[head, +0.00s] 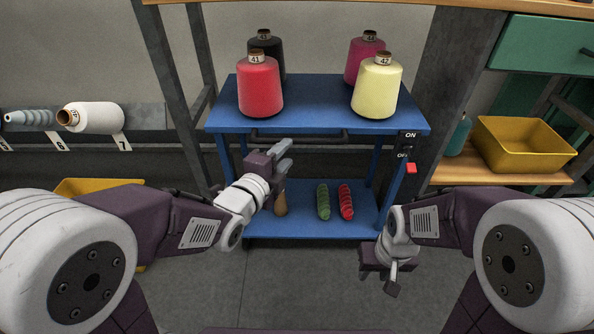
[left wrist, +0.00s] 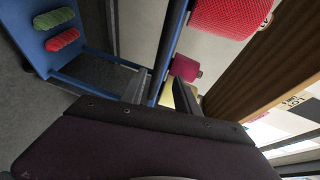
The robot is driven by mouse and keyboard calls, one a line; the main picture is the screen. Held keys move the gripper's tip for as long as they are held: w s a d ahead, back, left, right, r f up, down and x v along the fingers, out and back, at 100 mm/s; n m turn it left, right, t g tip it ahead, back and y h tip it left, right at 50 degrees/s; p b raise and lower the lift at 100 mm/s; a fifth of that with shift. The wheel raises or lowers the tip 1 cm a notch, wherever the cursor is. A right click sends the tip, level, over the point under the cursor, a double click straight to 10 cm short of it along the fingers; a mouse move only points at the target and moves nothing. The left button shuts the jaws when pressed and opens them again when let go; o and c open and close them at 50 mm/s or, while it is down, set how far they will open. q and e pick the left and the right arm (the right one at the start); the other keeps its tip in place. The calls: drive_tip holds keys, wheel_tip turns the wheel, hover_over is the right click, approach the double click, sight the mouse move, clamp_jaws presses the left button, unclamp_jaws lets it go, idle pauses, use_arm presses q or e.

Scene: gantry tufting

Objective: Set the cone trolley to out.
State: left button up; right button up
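The blue cone trolley (head: 318,124) stands under the wooden bench between the frame legs. Its top shelf carries a red cone (head: 259,88), a pale yellow cone (head: 377,86), a black cone and a magenta cone (head: 364,60). A dark handle bar (head: 318,137) runs along its front edge. My left gripper (head: 287,155) is just in front of and below the handle's left part. In the left wrist view its fingers (left wrist: 160,92) are apart, with the trolley's blue edge beyond them. Contact with the handle cannot be told.
Green and red rolls (head: 346,201) lie on the trolley's lower shelf, near a brown cone-shaped thing (head: 280,200). An ON/OFF panel with a red switch (head: 411,168) is at the right. A yellow bin (head: 520,145) stands further right. Grey floor (head: 310,285) in front is clear.

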sight(298, 143)
use_arm(q)
drive_tip(key=b+x, duration=0.1)
drive_tip(key=x, duration=0.4)
drive_tip(key=b+x, duration=0.1)
drive_tip(key=x, duration=0.2)
drive_tip(key=shift+d+f+b, duration=0.15)
drive_tip(key=shift+f+b, duration=0.15)
drive_tip(key=shift+w+d, duration=0.2)
drive_tip(key=shift+w, duration=0.2)
clamp_jaws()
idle(0.8)
